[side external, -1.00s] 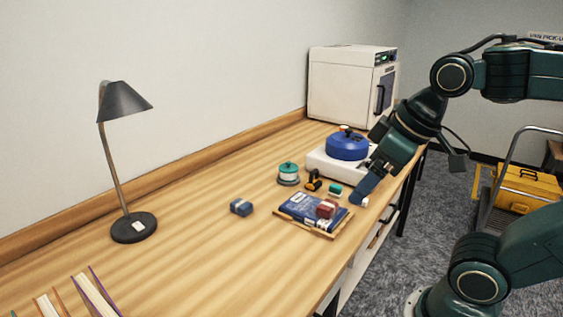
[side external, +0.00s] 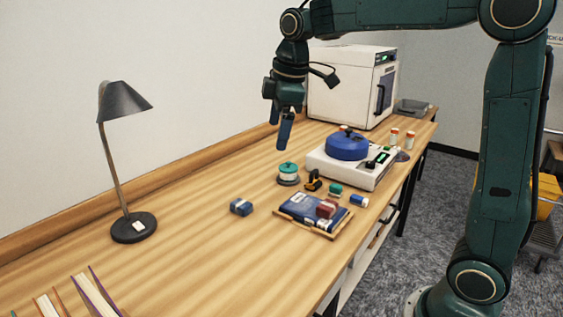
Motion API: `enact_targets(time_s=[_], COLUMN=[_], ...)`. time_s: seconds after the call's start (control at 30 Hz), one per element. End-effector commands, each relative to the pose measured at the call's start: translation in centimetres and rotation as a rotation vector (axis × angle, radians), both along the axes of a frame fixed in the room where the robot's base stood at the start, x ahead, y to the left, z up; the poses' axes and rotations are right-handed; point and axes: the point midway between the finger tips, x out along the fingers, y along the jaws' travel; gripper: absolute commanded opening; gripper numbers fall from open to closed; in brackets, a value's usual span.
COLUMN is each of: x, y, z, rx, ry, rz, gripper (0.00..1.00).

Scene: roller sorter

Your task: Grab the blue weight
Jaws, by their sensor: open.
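A small dark blue block with a pale band (side external: 241,207) lies alone on the open wooden table, left of a book. A smaller blue cylinder with a white end (side external: 359,200) lies right of the book; I cannot tell for sure which is the blue weight. My gripper (side external: 285,141) hangs fingers-down above the back of the table, empty. It is higher than the blue block, behind and to its right, and clear of everything. The fingers overlap from this angle.
A red block (side external: 326,208) sits on the blue book (side external: 304,209). A green block (side external: 335,188), a green-topped spool (side external: 288,169) and a white device with a blue lid (side external: 347,147) stand nearby. A lamp (side external: 134,227) stands left; the table around the blue block is clear.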

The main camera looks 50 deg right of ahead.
Motion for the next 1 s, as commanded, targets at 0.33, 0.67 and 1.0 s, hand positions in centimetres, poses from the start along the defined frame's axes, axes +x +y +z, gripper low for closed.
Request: enact_targets(time_s=[0.33,0.67,1.0], x=[7.7,13.8,17.8], y=[-1.8,-3.6,-5.3], z=[-3.4,-8.6,-14.1], rx=[-0.047,-0.07,-0.073], ry=[0.087,0.163,0.22], rz=[0.25,0.496,0.708], gripper=[0.82,0.82,0.82])
